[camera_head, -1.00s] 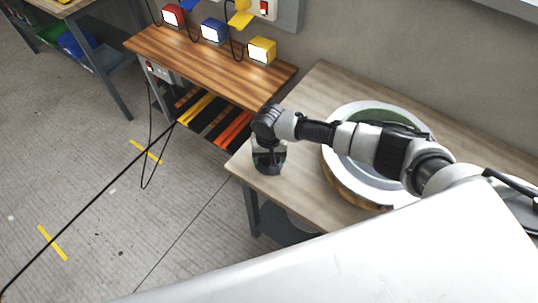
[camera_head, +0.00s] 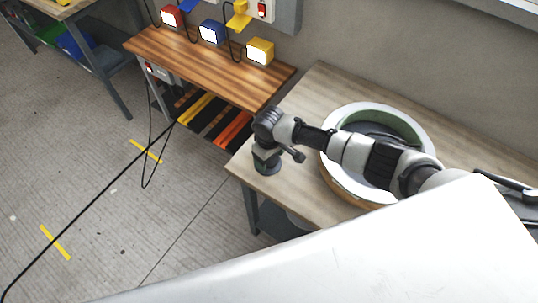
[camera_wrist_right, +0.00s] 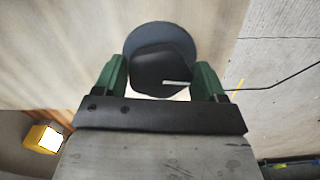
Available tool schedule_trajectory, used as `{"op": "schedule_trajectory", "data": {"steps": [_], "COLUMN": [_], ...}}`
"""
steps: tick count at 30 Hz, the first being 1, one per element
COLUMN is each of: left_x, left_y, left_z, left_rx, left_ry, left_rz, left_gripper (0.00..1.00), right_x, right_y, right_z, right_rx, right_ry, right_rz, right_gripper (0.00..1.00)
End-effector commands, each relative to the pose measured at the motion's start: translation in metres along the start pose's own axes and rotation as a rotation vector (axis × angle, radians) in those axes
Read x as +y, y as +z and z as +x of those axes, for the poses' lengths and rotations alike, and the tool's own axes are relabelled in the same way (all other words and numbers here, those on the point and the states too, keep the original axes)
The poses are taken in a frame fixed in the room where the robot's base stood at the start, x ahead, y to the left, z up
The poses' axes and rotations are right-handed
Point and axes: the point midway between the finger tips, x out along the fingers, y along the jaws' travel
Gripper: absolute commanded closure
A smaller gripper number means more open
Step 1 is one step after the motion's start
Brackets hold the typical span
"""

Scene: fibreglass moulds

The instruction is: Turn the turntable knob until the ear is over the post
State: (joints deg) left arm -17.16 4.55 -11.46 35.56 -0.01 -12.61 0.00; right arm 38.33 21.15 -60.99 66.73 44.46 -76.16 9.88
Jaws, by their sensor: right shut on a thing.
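The black knob (camera_wrist_right: 163,68) has a white mark pointing right and sits on a dark grey round base (camera_wrist_right: 160,36) in the right wrist view. My right gripper (camera_wrist_right: 163,80) is shut on the knob, with a green finger on each side. In the head view my right gripper (camera_head: 267,160) is low at the left front part of the table, where it hides the knob. A round white-rimmed mould (camera_head: 428,135) with a green inner wall stands to its right, partly behind my arm. I cannot make out the ear or the post. My left gripper is out of view.
The wooden table (camera_head: 310,95) has bare top behind my gripper. A striped wooden bench (camera_head: 205,70) to the left carries red, blue and yellow boxes. A black cable (camera_head: 75,228) crosses the floor. A large white surface (camera_head: 330,255) covers the lower foreground.

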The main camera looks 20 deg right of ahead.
Motion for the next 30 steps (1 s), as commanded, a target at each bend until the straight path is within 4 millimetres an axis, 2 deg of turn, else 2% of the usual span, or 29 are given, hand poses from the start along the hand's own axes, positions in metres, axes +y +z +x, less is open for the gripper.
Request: {"op": "schedule_trajectory", "data": {"steps": [10, 27, 28, 30], "left_x": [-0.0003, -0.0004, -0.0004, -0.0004], "left_y": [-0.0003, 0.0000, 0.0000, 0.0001], "left_z": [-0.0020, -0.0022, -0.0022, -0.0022], "left_rx": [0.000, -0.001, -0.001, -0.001], "left_ry": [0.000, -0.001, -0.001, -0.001], "left_rz": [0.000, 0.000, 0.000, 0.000], "left_gripper": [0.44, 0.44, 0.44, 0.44], "right_x": [0.0008, 0.0010, 0.0010, 0.0010], "right_y": [-0.0008, -0.0010, -0.0010, -0.0009], "right_z": [-0.0005, -0.0005, -0.0005, -0.0005], "right_rx": [0.003, 0.004, 0.003, 0.003], "right_ry": [0.000, 0.000, 0.000, 0.000], "right_rz": [-0.146, -0.174, -0.173, -0.173], "right_gripper": [0.52, 0.52, 0.24, 0.13]}}
